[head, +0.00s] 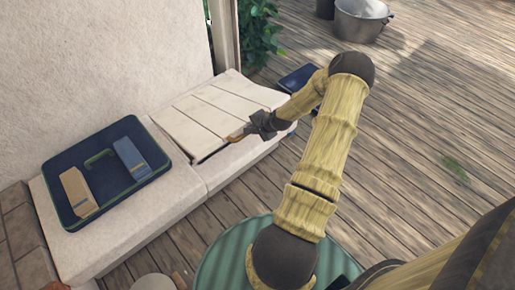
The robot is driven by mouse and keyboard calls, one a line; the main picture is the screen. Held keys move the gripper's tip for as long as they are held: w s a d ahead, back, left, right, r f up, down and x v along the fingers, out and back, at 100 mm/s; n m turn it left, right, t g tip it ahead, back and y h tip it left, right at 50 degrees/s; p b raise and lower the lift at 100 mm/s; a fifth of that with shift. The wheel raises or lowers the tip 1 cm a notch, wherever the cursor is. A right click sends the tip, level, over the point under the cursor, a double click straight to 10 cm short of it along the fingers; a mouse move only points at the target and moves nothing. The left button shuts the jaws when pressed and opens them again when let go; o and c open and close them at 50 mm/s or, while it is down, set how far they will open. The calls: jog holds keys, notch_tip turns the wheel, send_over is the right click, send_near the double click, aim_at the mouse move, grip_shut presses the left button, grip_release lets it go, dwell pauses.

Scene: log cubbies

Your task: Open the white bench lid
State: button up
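The white bench lid (208,115) is made of pale planks and lies on the right part of the white bench (226,170) against the wall. A dark gap shows under its front left corner; I cannot tell whether the lid is slightly raised. My gripper (235,138) is at the lid's front edge, reaching in from the right. Its tan fingertips are at or very near the edge. The fingers are small and seen from behind, so I cannot tell whether they are open or shut, or touching the lid.
A dark blue tray (110,203) on the left part of the bench holds a tan box (78,190), a blue-grey box (131,158) and a green item (100,157). A metal tub (361,22) stands at the back. The wooden deck (440,110) at right is mostly clear.

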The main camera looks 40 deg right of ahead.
jog(key=w+r+p, duration=0.3)
jog(key=r+p, duration=0.3)
jog(key=r, duration=0.2)
dwell(0.8)
jog(key=shift+w+r, duration=0.1)
jog(key=w+r+p, duration=0.4)
jog(key=r+p, duration=0.1)
jog(key=r, duration=0.2)
jog(key=shift+w+a+r+p, duration=0.2)
jog(key=shift+w+a+p, duration=0.05)
jog(key=shift+p, duration=0.05)
dwell(0.5)
